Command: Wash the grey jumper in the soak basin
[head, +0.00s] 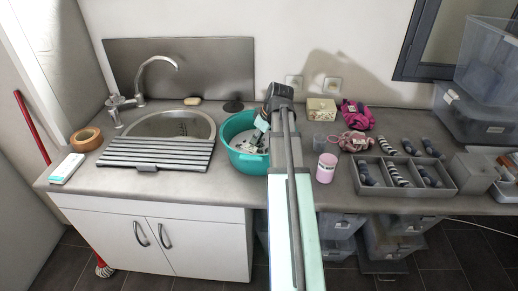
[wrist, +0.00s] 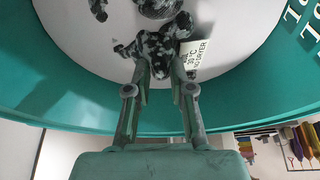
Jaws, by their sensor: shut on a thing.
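The soak basin is a round teal tub (head: 239,127) on the worktop, right of the sink. In the wrist view its teal wall (wrist: 60,95) surrounds a pale interior. A mottled grey and black garment (wrist: 150,45), seemingly the grey jumper, lies bunched inside, with a white tag (wrist: 194,56) reading "30 °C" and "NO DRYER". My gripper (wrist: 160,72) reaches over the rim, its fingertips shut on a fold of the garment next to the tag. In the head view my gripper (head: 261,127) is over the basin, and my arm hides the basin's right side.
A sink with a slatted drainer (head: 155,153) is to the left.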

